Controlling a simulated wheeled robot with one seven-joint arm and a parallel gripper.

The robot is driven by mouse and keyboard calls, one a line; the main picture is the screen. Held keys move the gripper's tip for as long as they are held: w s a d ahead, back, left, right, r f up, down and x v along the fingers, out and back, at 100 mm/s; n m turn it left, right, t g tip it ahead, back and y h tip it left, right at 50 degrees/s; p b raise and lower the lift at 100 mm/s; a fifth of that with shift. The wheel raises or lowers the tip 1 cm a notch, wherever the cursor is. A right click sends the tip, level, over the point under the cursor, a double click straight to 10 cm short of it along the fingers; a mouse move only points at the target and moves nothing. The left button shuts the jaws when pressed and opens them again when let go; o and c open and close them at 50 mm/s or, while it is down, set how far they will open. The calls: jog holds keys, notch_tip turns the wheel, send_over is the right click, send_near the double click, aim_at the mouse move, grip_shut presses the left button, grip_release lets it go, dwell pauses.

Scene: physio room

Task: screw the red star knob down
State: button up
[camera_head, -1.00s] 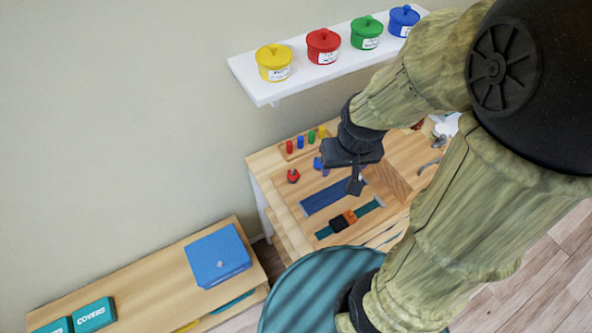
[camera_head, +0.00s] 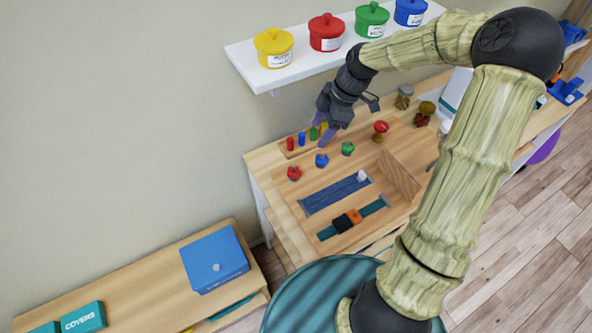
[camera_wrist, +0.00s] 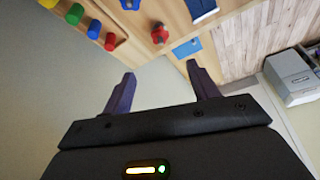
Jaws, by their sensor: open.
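The red star knob (camera_head: 294,173) sits at the left end of a row of knobs on the wooden work board. It also shows in the wrist view (camera_wrist: 159,33), top centre, ahead of my fingers. Beside it are a blue knob (camera_head: 322,160) and a green knob (camera_head: 347,148). My gripper (camera_head: 322,130) is open and empty, by the coloured pegs at the back of the board, behind and to the right of the red knob. In the wrist view its two fingers (camera_wrist: 160,72) are spread with nothing between them. How far the knob is screwed in cannot be told.
Red (camera_head: 290,144), blue (camera_head: 302,139) and green (camera_head: 313,134) pegs stand close to my gripper. A white shelf (camera_head: 262,82) with lidded pots hangs above. Blue straps (camera_head: 335,194) lie in front of the knobs. A blue box (camera_head: 215,258) stands on the low bench.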

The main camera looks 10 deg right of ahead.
aim_at(294, 171)
dwell(0.3)
jog(key=p+x, duration=0.1)
jog(key=x, duration=1.6)
jog(key=shift+a+f, duration=0.15)
jog(key=shift+a, duration=0.05)
jog(key=c, duration=1)
